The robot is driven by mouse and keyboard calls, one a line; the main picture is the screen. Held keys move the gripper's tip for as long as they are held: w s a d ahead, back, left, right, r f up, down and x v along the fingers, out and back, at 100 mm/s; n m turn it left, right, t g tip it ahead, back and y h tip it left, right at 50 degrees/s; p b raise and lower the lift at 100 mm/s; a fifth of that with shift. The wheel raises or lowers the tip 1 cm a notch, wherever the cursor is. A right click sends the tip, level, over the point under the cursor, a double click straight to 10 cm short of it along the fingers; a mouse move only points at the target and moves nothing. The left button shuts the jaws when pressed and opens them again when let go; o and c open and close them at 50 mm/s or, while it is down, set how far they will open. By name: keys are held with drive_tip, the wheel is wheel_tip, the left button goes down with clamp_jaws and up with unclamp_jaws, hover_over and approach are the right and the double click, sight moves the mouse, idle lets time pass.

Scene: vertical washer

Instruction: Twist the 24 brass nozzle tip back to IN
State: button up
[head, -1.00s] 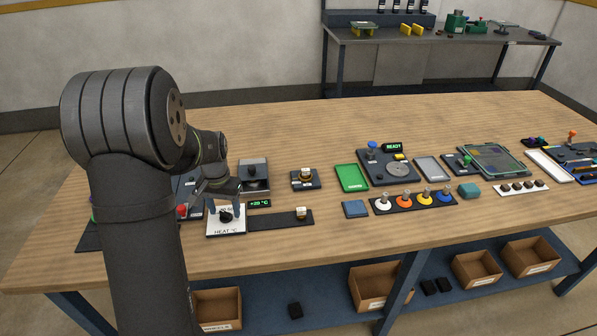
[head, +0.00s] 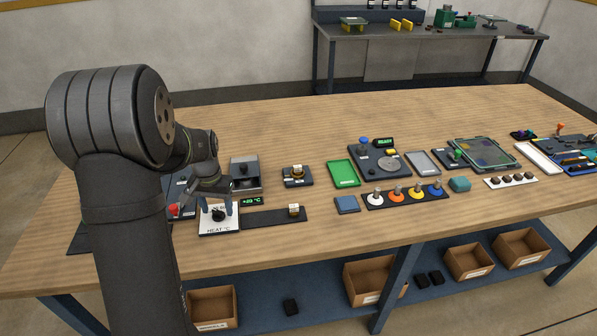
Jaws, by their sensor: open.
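A small brass-and-white piece (head: 294,209) stands on a dark strip to the right of the heat dial. Another brass-coloured piece (head: 297,170) sits on a dark square base farther back. I cannot tell which is the 24 brass nozzle tip, and no IN mark is legible. My gripper (head: 215,204) is open, pointing down, with its fingers on either side of the black knob (head: 218,214) on the white HEAT °C plate (head: 220,231). Whether the fingers touch the knob is unclear. A small green display (head: 251,201) beside it shows a temperature.
A grey block device (head: 245,174) stands just behind the gripper. The front tabletop is clear.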

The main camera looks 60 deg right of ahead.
drive_tip(key=shift+r, duration=0.1)
drive_tip(key=shift+c, duration=0.6)
drive_tip(key=s+d+r+n, duration=0.1)
drive_tip(key=d+r, duration=0.3)
drive_tip(key=d, duration=0.3)
drive_tip(key=s+d+r, duration=0.1)
drive_tip(key=d+r, duration=0.4)
drive_tip(key=d, duration=0.3)
drive_tip(key=n+t+h, duration=0.1)
drive_tip(key=n, duration=0.2)
approach(298, 166)
drive_tip(key=f, duration=0.8)
drive_tip(key=shift+w+d+f, duration=0.25)
drive_tip(key=shift+w+f, duration=0.1)
drive_tip(key=shift+w, duration=0.05)
